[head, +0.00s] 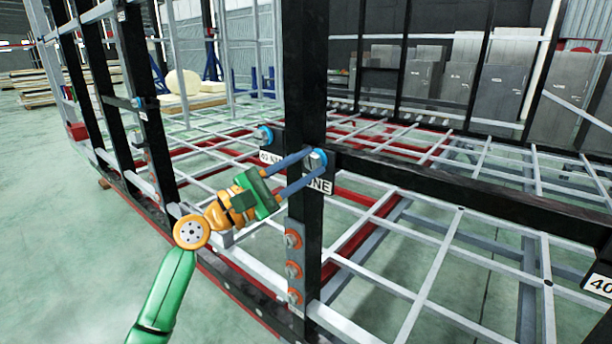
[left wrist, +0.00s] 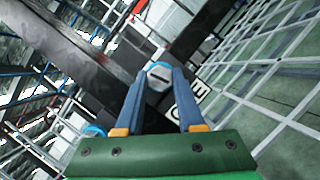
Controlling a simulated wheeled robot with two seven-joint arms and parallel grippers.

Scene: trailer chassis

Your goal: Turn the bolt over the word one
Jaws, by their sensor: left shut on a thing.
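The bolt (head: 316,158) over the word ONE has a grey head with a blue ring and sits on the black upright post. The white label ONE (head: 319,186) is right below it, partly covered by a finger. My left gripper (head: 314,161) reaches in from the left, its two blue fingers on either side of the bolt head, shut on it. In the left wrist view the bolt (left wrist: 159,77) shows between the fingertips, with the label (left wrist: 189,103) partly hidden behind the right finger. My right gripper is not in view.
Another blue-ringed bolt (head: 264,135) sits to the left above a partly hidden label. The black post (head: 304,80) and crossbar (head: 450,190) bound the space. Open green floor (head: 60,250) lies at left.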

